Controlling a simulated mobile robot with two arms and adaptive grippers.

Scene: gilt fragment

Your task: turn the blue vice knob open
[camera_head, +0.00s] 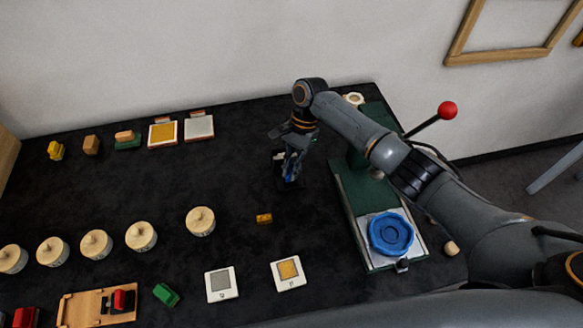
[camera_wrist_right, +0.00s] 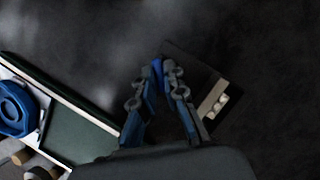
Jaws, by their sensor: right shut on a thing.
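The small dark vice (camera_head: 297,185) sits on the black table at centre, partly hidden under my right gripper (camera_head: 289,173). In the right wrist view the vice (camera_wrist_right: 188,60) shows as a dark block with a pale jaw piece at its right. My right gripper (camera_wrist_right: 158,72) points down and its fingertips are shut on the blue vice knob (camera_wrist_right: 157,67). The fingers cover most of the knob, so its turn angle cannot be told. My left gripper is in neither view.
A green press with a blue round dish (camera_head: 391,233) and a red-balled lever (camera_head: 447,110) stands right of the vice, under my right arm. A small yellow block (camera_head: 264,218) lies in front. Wooden lidded pots (camera_head: 200,221) and white tiles (camera_head: 221,284) stand left and nearer.

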